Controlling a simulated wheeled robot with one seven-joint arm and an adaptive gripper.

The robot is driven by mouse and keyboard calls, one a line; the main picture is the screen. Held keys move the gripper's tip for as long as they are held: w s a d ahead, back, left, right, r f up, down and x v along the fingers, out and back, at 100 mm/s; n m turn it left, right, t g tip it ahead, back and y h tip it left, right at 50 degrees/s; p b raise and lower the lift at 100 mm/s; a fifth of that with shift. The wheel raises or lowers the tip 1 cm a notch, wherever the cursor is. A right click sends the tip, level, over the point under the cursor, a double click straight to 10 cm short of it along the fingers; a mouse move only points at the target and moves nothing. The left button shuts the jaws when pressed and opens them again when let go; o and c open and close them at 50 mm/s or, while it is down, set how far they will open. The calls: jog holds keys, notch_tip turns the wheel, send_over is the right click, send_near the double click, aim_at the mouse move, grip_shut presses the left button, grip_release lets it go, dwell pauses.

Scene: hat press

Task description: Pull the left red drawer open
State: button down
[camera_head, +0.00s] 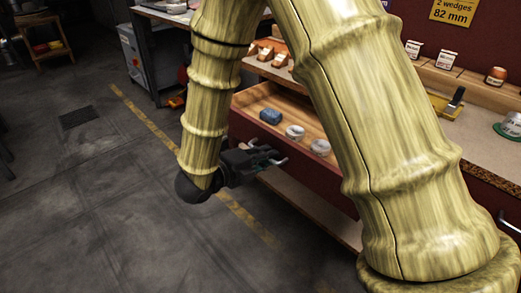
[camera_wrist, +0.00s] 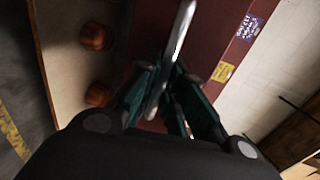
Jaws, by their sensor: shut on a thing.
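The left red drawer (camera_head: 310,177) stands pulled out, with its wooden inside showing in the head view. Its red front (camera_wrist: 146,38) fills the middle of the wrist view. A silver bar handle (camera_wrist: 180,25) runs across that front. My gripper (camera_wrist: 163,78) is shut on this handle, with a dark green finger on each side of the bar. In the head view my gripper (camera_head: 272,160) is at the drawer's front, low and left of my large arm link. The arm hides the right part of the drawer.
In the drawer lie a blue item (camera_head: 270,116) and two pale round items (camera_head: 295,132) (camera_head: 320,147). A lower wooden shelf (camera_head: 300,196) lies below. Open grey floor (camera_head: 120,210) is at left. A worktop (camera_head: 480,150) and another drawer handle (camera_head: 508,224) are at right.

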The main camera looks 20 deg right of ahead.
jog(key=shift+a, duration=0.15)
jog(key=c, duration=1.8)
grip_release()
jog(key=v, duration=1.2)
